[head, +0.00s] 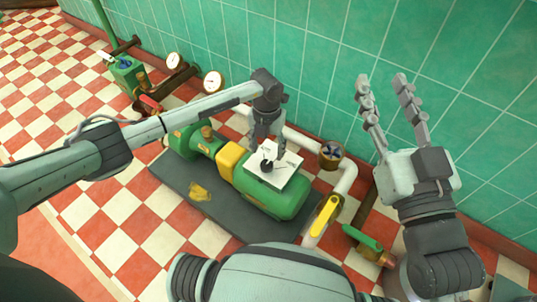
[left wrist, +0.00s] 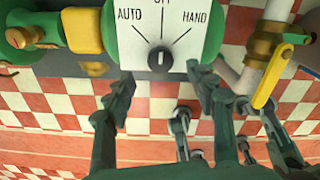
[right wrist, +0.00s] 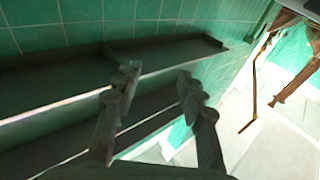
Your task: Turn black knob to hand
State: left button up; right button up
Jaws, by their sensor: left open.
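The black knob (head: 266,165) sits on a white plate (head: 285,172) on top of the green pump. In the left wrist view the knob (left wrist: 159,59) has a pale upright mark, in line with the top label, which is cut off by the picture edge. AUTO is at left and HAND at right on the plate (left wrist: 140,35). My left gripper (head: 268,146) is open over the plate, its fingers close to the knob; in the left wrist view its fingertips (left wrist: 162,84) are apart, below the knob, with nothing between them. My right gripper (head: 381,82) is open and empty, raised before the tiled wall.
The green pump (head: 278,201) stands on a dark base (head: 222,212). A yellow-handled valve (head: 324,215) and a green-handled valve (head: 362,237) are to its right. Pressure gauges (head: 213,82) and pipes run along the green wall. The red and white checked floor (head: 110,215) is clear in front.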

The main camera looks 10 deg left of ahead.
aim_at(267, 163)
pick_arm(q)
notch_tip(267, 163, down, 4)
jog(key=shift+s+f+b, duration=0.15)
jog(key=shift+f+b, duration=0.05)
jog(key=shift+b, duration=0.2)
jog(key=shift+f, duration=0.75)
pick_arm(e)
jog(key=r+t, duration=0.1)
jog(key=s+r, duration=0.1)
jog(key=r, duration=0.1)
jog(key=r+t+y, duration=0.1)
jog(key=shift+s+a+r+t, duration=0.3)
jog(key=shift+s+r, duration=0.05)
pick_arm(q)
jog(key=shift+c, duration=0.4)
jog(key=c, duration=1.1)
